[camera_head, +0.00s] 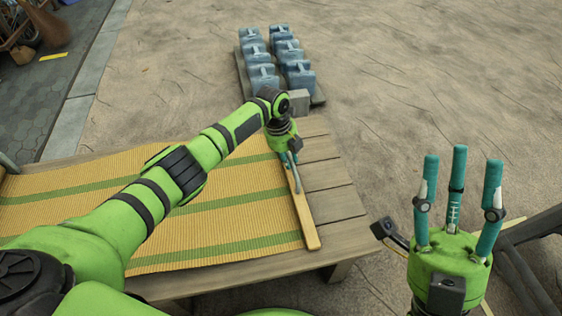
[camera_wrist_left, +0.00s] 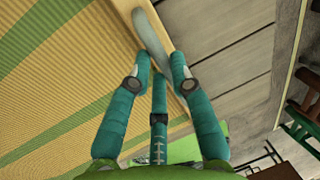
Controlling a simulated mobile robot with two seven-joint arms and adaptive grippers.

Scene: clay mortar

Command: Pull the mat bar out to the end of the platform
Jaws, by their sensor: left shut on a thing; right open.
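The yellow woven mat (camera_head: 215,222) with green stripes lies unrolled on the wooden platform (camera_head: 332,190). Its light wooden mat bar (camera_head: 307,232) runs along the mat's right edge, with bare planks beyond it to the right. My left gripper (camera_head: 292,160) is shut on the bar at its far part, in the head view. In the left wrist view the fingers (camera_wrist_left: 160,70) close around the bar (camera_wrist_left: 122,8), and a grey piece (camera_wrist_left: 152,38) shows on it. My right gripper (camera_head: 456,205) is open and empty, fingers up, right of the platform.
Several blue-grey weights (camera_head: 262,76) stand on a low pallet (camera_head: 318,95) behind the platform. Bare sandy ground (camera_head: 450,80) spreads behind and to the right. A dark wooden frame (camera_head: 535,230) is close to my right gripper.

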